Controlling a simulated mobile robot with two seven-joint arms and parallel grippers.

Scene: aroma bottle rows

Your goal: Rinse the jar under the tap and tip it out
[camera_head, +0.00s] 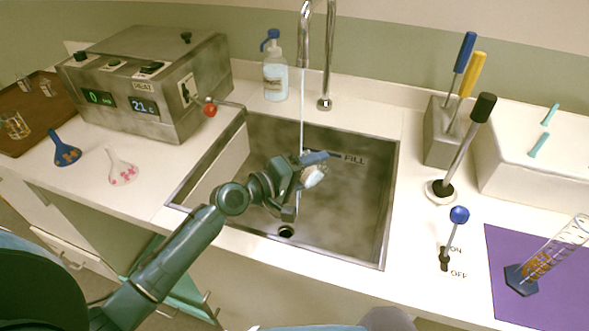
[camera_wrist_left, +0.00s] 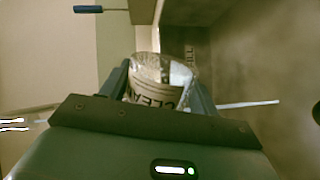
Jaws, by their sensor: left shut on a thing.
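My left gripper (camera_head: 300,178) is over the sink (camera_head: 350,225), shut on a small clear jar (camera_head: 313,177). In the left wrist view the jar (camera_wrist_left: 160,75) sits between the two fingers, with a label reading "CLEAN" partly hidden by the gripper. The jar looks tilted in the head view; its exact angle and contents cannot be told. The metal tap (camera_head: 304,40) stands behind the sink. A thin water stream (camera_head: 302,115) falls from it to the jar and gripper; I cannot tell whether it enters the mouth. My right gripper is not in view.
A blue-knobbed lever (camera_head: 459,215) stands by ON and OFF marks right of the sink, near a black-handled lever (camera_head: 484,107). A pump bottle (camera_head: 275,75) stands behind the sink. A metal device (camera_head: 150,85) is left; a measuring cylinder (camera_head: 548,258) rests on a purple mat (camera_head: 505,245).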

